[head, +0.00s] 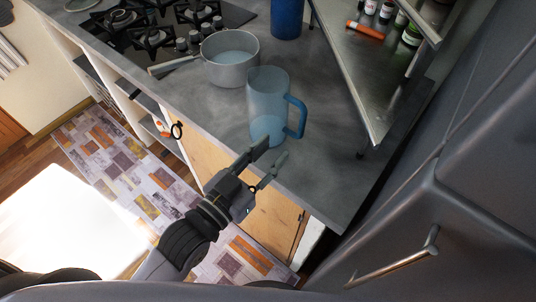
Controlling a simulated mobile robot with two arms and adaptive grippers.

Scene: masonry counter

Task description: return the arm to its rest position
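My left gripper (268,161) is in the head view, at the front edge of the grey counter (325,185). Its two fingers are spread apart with nothing visible between them. A clear pitcher (266,95) with a blue handle stands upright on the counter just beyond the fingertips. The pitcher holds some bluish liquid near its bottom. I cannot tell whether a fingertip touches it. My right gripper is not in view.
A grey saucepan (230,60) stands behind the pitcher, near the gas stove (150,25). A blue container (287,18) is at the back. A metal shelf (370,80) with jars is at right. A large dark appliance (460,200) with a handle fills the right side. A patterned rug (125,170) lies below.

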